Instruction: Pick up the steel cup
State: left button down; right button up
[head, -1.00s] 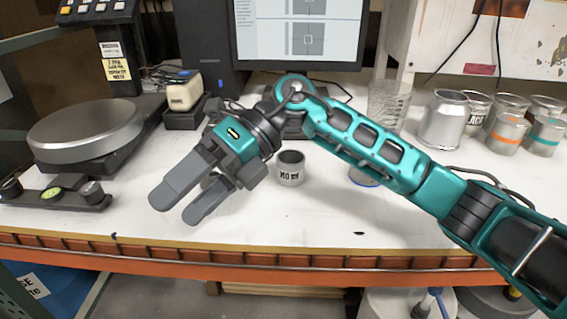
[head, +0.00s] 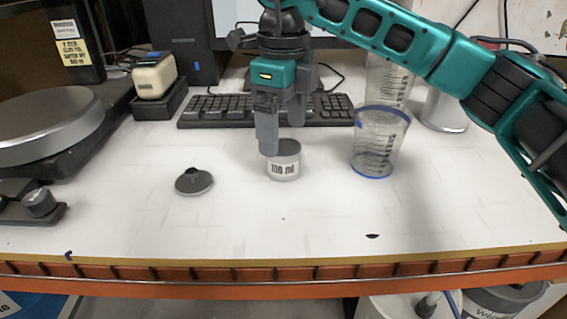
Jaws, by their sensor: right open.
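The small steel cup (head: 284,165), with a white label reading about "100 ml", stands upright on the white bench. My right gripper (head: 282,140) is above it, pointing down, with its two fingers apart. One finger reaches down at the cup's left front rim and hides part of it. The other finger is behind, near the rim's far right. Whether either finger touches the cup or reaches inside it I cannot tell. My left gripper is not in view.
A clear graduated beaker with a blue base (head: 378,145) stands close right of the cup. A dark lid-like disc with a knob (head: 194,181) lies to the left. A keyboard (head: 210,110) is behind, and a round grey scale plate (head: 45,125) is far left.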

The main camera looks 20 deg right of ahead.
aim_at(282, 153)
jog(key=shift+a+f+b, duration=0.1)
jog(key=shift+f+b, duration=0.3)
jog(key=shift+f, duration=2.6)
jog(key=c, duration=1.2)
jog(key=shift+c, duration=0.2)
jog(key=shift+r, duration=0.2)
